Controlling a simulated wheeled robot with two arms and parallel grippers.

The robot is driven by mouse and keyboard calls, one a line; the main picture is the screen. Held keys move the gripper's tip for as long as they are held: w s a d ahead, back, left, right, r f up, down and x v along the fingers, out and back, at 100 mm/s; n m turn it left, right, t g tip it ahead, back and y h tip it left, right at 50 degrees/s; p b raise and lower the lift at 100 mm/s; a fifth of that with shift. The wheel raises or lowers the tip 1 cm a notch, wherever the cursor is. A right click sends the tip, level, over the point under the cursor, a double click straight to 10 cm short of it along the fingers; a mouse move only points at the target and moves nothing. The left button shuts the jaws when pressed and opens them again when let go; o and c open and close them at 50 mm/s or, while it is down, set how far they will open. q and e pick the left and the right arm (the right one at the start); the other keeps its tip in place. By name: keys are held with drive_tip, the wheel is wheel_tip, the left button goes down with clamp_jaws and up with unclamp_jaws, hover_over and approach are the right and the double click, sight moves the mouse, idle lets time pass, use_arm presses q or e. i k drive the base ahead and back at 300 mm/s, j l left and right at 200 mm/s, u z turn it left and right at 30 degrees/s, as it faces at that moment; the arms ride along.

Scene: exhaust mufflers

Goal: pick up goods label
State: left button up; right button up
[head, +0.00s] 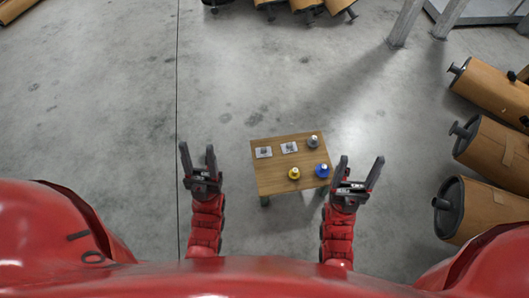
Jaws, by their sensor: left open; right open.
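Two small whitish labels lie flat near the far edge of a small wooden table: a left label (264,152) and a right label (289,147). Each has a dark mark, too small to read. My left gripper (197,152) is open and empty, left of the table. My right gripper (361,166) is open and empty, just right of the table. Neither gripper touches a label.
The wooden table (275,177) also bears a grey round item (313,142), a yellow one (294,173) and a blue one (322,170). Cardboard-wrapped mufflers (492,150) lie at the right, more at the top. Grey floor around the table is clear.

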sight(263, 151)
drive_tip(key=z, duration=3.2)
drive_tip(key=u, duration=0.9)
drive_tip(key=k+u, duration=0.1)
drive_tip(key=u, duration=0.8)
drive_tip(key=j+u, duration=0.1)
drive_tip(key=u, duration=0.75)
drive_tip(key=j+u, duration=0.1)
drive_tip(key=u, duration=0.35)
drive_tip(key=i+j+z, duration=0.1)
drive_tip(key=j+z, duration=0.55)
drive_tip(key=z, duration=0.3)
drive_tip(key=i+j+z, duration=0.15)
drive_tip(key=j, duration=0.75)
drive_tip(key=j+z, duration=0.1)
drive_tip(key=j, duration=0.8)
